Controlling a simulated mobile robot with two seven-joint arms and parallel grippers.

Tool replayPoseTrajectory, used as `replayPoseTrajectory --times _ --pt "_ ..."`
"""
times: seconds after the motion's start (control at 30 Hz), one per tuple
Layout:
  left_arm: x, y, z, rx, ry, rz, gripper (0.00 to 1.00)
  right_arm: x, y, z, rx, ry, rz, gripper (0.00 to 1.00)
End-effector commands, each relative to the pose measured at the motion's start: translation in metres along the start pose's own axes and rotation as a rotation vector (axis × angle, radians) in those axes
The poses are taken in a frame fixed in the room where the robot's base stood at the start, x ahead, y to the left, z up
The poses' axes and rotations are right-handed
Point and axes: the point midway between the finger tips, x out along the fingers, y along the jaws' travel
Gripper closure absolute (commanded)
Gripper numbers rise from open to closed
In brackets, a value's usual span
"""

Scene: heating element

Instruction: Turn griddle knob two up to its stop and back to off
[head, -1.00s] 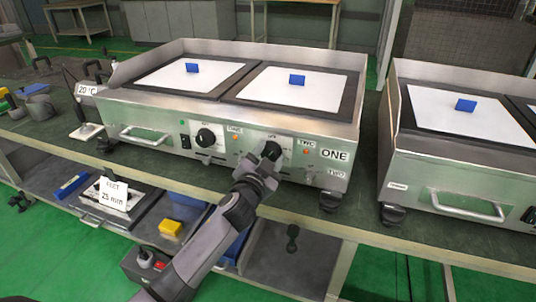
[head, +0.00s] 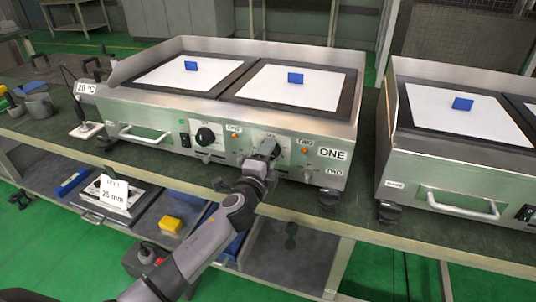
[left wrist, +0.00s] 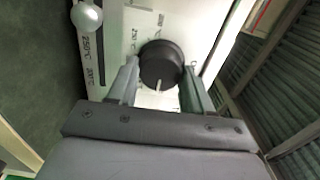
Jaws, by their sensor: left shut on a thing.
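The griddle marked ONE (head: 240,120) has two knobs on its front panel. Knob two is the right one, a round black knob (left wrist: 161,63) with a white pointer mark towards the bottom of the left wrist view. My left gripper (head: 266,155) is at this knob, with one finger on each side, shut on it. It also shows in the left wrist view (left wrist: 160,88). In the head view the gripper hides most of knob two. Knob one (head: 205,136) stands free to the left. My right gripper is not in view.
A second griddle (head: 450,170) stands to the right on the same bench. A drain handle (head: 145,135) sticks out at the griddle's left front. The lower shelf holds a yellow block (head: 170,225).

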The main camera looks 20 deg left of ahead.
Motion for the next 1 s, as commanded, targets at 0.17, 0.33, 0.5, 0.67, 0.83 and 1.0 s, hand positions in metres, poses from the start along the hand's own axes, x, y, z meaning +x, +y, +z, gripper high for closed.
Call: replayPoseTrajectory --times 0.17,0.33,0.5,0.67,0.83,1.0 --pt "0.000 0.001 0.000 0.169 0.000 0.003 0.80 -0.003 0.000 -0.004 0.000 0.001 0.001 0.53" --pt "0.000 0.002 0.001 0.331 0.000 0.003 0.80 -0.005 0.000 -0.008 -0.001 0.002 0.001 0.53" --pt "0.000 0.002 0.001 0.493 0.000 0.002 0.80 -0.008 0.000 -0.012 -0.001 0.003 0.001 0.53" --pt "0.000 0.002 0.001 0.645 0.000 0.002 0.80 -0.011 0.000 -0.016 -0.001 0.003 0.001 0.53" --pt "0.000 0.003 0.002 0.806 0.000 0.003 0.80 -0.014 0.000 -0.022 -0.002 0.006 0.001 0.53" --pt "0.000 0.003 0.003 0.966 0.001 0.002 0.80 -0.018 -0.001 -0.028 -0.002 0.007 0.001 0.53"
